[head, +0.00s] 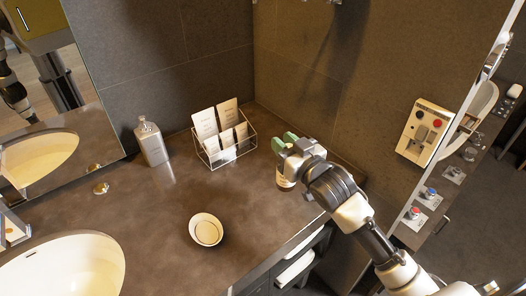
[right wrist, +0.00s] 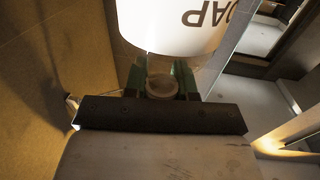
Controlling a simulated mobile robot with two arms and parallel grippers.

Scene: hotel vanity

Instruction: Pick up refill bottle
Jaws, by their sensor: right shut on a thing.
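The refill bottle (head: 284,181) shows in the head view as a small pale piece below my right gripper (head: 288,147), over the right part of the counter. The rest of it is hidden by the gripper. In the right wrist view the white bottle (right wrist: 172,28) fills the top middle, with dark letters reading "OAP" upside down. Its round neck end (right wrist: 162,86) sits between the green fingertips of my right gripper (right wrist: 160,78), which is shut on it. I cannot tell whether the bottle touches the counter. My left gripper is not directly in view.
A grey pump dispenser (head: 152,145) and a wire rack (head: 228,153) with cards stand at the back of the counter (head: 150,215). A cream bowl (head: 206,230) sits mid-counter, and a white basin (head: 65,270) is at left. A box with a red button (head: 424,132) is on the right wall.

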